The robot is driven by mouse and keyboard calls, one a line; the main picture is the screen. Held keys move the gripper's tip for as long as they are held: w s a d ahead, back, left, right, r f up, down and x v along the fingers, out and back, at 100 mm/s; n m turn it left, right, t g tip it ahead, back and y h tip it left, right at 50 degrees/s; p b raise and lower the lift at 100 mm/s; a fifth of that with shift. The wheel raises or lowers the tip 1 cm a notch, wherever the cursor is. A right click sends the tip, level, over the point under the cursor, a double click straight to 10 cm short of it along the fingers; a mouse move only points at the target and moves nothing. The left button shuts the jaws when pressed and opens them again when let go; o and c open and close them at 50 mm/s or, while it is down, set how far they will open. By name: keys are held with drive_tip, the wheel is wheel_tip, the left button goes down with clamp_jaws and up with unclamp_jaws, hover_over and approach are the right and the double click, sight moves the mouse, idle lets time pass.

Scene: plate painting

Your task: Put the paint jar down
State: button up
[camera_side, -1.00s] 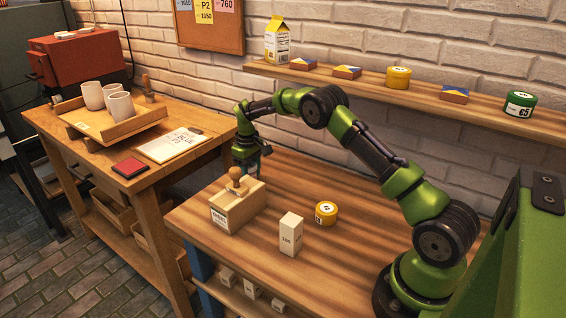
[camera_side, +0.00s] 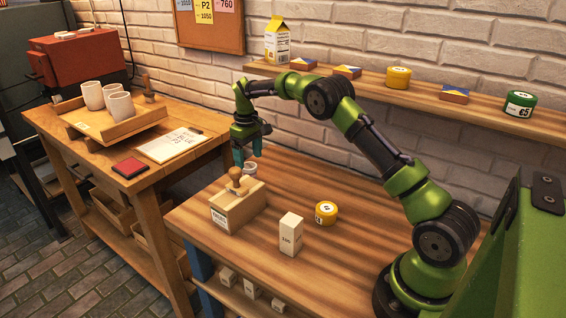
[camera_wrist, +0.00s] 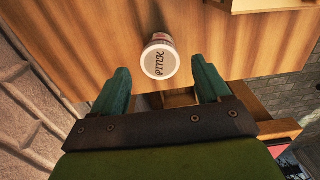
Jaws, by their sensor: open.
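The paint jar (camera_wrist: 159,62), pale with a white lid that has dark lettering, stands upright on the wooden workbench (camera_side: 350,240). In the side view the jar (camera_side: 250,169) shows behind the wooden stamp box, its lower part hidden. My gripper (camera_side: 248,155) is open and empty above the jar. In the wrist view its two teal fingers lie apart on either side, and the jar shows between and beyond their tips, with a gap on each side.
The wooden box (camera_side: 238,208) with a stamp stands just in front of the jar. A white carton (camera_side: 291,235) and a yellow tin (camera_side: 326,213) stand to the right. The brick wall (camera_side: 400,150) is close behind. The bench's right middle is clear.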

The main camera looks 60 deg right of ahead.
wheel_tip(320, 180, up, 5)
drive_tip(key=shift+r, duration=0.2)
wheel_tip(320, 180, up, 8)
drive_tip(key=r+t, duration=0.1)
hover_over(249, 166)
drive_tip(key=s+a, duration=0.4)
drive_tip(key=s+a+r+m+t, duration=0.2)
drive_tip(key=s+a+r+t, duration=0.1)
drive_tip(key=s+a+r, duration=0.4)
drive_tip(key=s+a+f+m+t+y, duration=0.1)
drive_tip(key=s+a+f, duration=0.1)
drive_tip(key=s, duration=0.8)
drive_tip(key=s+a+f+m+t+y, duration=0.1)
drive_tip(key=s+a, duration=0.4)
drive_tip(key=s, duration=0.6)
drive_tip(key=shift+f+t, duration=0.45)
drive_tip(key=shift+t, duration=0.15)
drive_tip(key=shift+a, duration=0.1)
